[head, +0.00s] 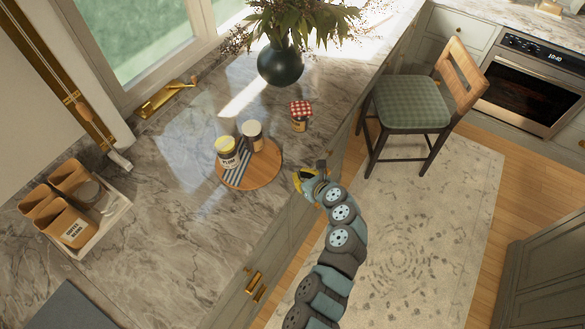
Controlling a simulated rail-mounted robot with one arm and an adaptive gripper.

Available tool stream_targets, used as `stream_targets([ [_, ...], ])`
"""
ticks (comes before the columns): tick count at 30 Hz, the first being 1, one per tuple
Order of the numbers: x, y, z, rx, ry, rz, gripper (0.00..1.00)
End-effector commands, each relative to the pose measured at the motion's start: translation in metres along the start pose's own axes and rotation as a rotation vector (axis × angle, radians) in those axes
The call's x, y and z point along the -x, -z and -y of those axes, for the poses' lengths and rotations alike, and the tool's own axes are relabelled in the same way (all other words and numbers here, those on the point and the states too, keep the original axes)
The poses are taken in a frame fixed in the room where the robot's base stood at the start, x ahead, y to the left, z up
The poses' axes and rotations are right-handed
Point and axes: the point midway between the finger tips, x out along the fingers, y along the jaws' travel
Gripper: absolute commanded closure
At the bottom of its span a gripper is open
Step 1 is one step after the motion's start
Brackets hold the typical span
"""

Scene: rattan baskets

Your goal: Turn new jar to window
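Three jars stand on the marble counter (150,235). A jar with a yellow lid (228,158) and a printed label, and a brown jar with a pale lid (253,137), stand upright on a round wooden board (267,165). A small jar with a red checked lid (299,121) stands apart, up and right of the board. I cannot tell which is the new jar. My gripper (308,172) is over the counter's front edge, right of the board and below the red-lidded jar. It touches no jar, and its fingers look apart and empty.
The window (135,45) is behind the counter at upper left. A dark vase (281,63) with leafy stems stands near the red-lidded jar. A striped cloth (238,170) lies on the board. A white tray (122,208) holds canisters at left. A stool (410,103) stands right of the counter.

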Motion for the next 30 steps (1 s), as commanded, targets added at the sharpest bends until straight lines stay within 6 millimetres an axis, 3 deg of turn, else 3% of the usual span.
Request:
stream_targets([
  [30,-0.073,0.002,-0.001,0.002,-0.002,-0.002,1.0],
])
